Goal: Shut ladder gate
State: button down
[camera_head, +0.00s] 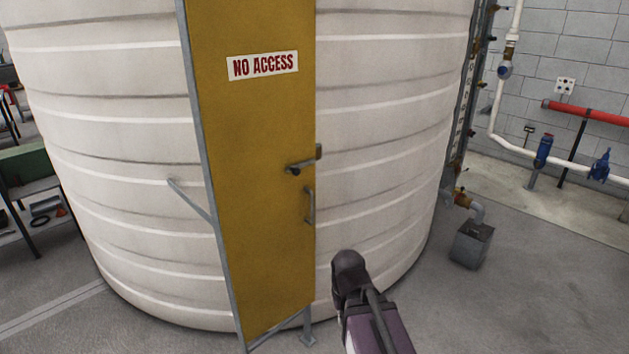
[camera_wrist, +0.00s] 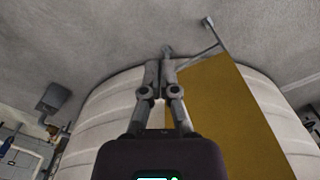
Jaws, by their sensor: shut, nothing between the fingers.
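The gate is a tall yellow panel (camera_head: 258,190) with a red-lettered NO ACCESS sign (camera_head: 262,66), standing in front of the white tank. A grey post (camera_head: 203,150) runs along its left edge. A dark latch (camera_head: 303,162) and a grey pull handle (camera_head: 310,206) are near its right edge. I cannot tell how far the panel stands from its closed position. In the wrist view the yellow panel (camera_wrist: 215,125) is right of my gripper (camera_wrist: 161,65). The fingers are together and empty, apparently apart from the panel. My fingertips are not clearly visible in the head view.
The ribbed white tank (camera_head: 385,130) fills the background. A thin grey strut (camera_head: 190,200) juts left of the gate. A metal foot bracket (camera_head: 308,338) is on the floor below it. Pipes and a grey box (camera_head: 472,245) stand right; a bench (camera_head: 30,185) stands left.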

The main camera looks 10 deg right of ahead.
jog(key=w+d+r+m+t+h+b, duration=0.1)
jog(key=w+d+r+m+t+h, duration=0.15)
jog(key=w+d+r+t, duration=0.6)
jog(key=w+d+m+t+h, duration=0.2)
jog(key=w+d+h, duration=0.25)
jog(key=w, duration=0.95)
jog(key=w+r+n+t+y, duration=0.2)
jog(key=w+r+t+y, duration=0.1)
jog(key=w+r+t, duration=0.45)
jog(key=w+a+n+g+y+b, duration=0.1)
jog(key=w+a+n+g+y, duration=0.1)
jog(key=a+n+y, duration=0.5)
jog(key=shift+w+a+n+y, duration=0.15)
jog(key=shift+w+n+y, duration=0.4)
jog(key=shift+y, duration=2.45)
jog(key=shift+s+r, duration=0.1)
jog(key=shift+s, duration=0.1)
